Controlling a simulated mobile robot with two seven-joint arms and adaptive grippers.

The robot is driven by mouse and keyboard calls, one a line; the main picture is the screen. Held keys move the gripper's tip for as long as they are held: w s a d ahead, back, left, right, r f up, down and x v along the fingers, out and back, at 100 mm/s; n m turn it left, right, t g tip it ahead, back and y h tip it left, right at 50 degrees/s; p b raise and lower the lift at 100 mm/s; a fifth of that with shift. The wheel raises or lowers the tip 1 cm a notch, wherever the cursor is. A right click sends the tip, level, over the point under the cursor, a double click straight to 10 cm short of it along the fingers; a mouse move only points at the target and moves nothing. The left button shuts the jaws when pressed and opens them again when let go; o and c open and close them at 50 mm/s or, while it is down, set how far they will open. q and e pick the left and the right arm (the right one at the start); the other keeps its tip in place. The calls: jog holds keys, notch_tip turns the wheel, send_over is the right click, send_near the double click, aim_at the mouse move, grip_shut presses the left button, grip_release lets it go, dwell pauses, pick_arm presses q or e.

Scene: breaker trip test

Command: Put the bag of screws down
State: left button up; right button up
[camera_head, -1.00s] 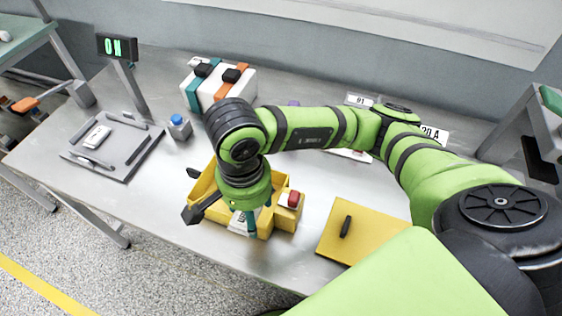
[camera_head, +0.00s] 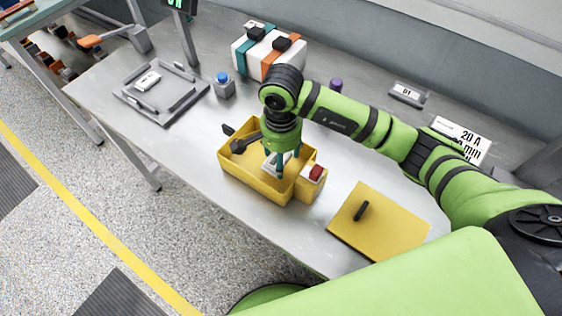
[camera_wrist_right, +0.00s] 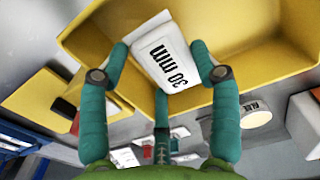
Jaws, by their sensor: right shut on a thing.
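The bag of screws (camera_head: 274,164) is a white packet. In the right wrist view its face (camera_wrist_right: 165,52) reads "30 mm". My right gripper (camera_head: 279,166) points down and is shut on the bag, with its teal fingers around it. The gripper and bag are at the open yellow bin (camera_head: 243,184), within its rim in the head view. The bin's wall also shows behind the bag in the right wrist view (camera_wrist_right: 255,68). I cannot tell whether the bag touches the bin floor. My left gripper is not in view.
A red button on a yellow block (camera_head: 315,172) adjoins the bin's right side. A yellow panel with a black handle (camera_head: 385,225) lies farther right. A grey tray (camera_head: 158,112), a blue-topped item (camera_head: 222,84) and a white case (camera_head: 262,52) stand behind.

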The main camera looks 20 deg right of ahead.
notch_tip(320, 180, down, 3)
jog(key=shift+f+p, duration=0.15)
jog(key=shift+p, duration=0.45)
jog(key=shift+f, duration=0.4)
jog(key=shift+f, duration=0.15)
jog(key=o, duration=0.8)
jog(key=shift+c, duration=0.2)
jog(key=o, duration=0.4)
